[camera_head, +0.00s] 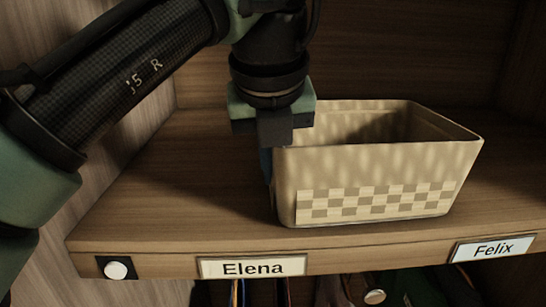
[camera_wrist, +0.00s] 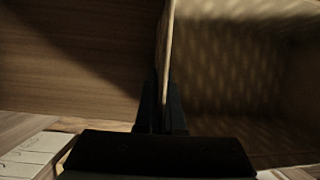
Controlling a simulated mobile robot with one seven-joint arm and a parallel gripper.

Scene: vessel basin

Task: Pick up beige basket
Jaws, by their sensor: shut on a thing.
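The beige basket (camera_head: 375,170) stands on a wooden shelf (camera_head: 180,180), with a checkered band low on its front. Its inside looks empty where I can see it; the floor is hidden in the head view. My gripper (camera_head: 268,160) points down at the basket's left wall. In the wrist view, the fingers (camera_wrist: 160,112) are shut with the thin basket wall (camera_wrist: 166,50) between them. The basket's interior (camera_wrist: 245,70) lies to the right of the fingers there. The basket appears upright and at the shelf surface; I cannot tell whether it is lifted.
The shelf's front edge bears an "Elena" label (camera_head: 252,267), a "Felix" label (camera_head: 494,248) and a white round knob (camera_head: 116,270). A wooden side panel (camera_head: 150,170) stands at left, and a back wall behind. Shelf room left of the basket is clear.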

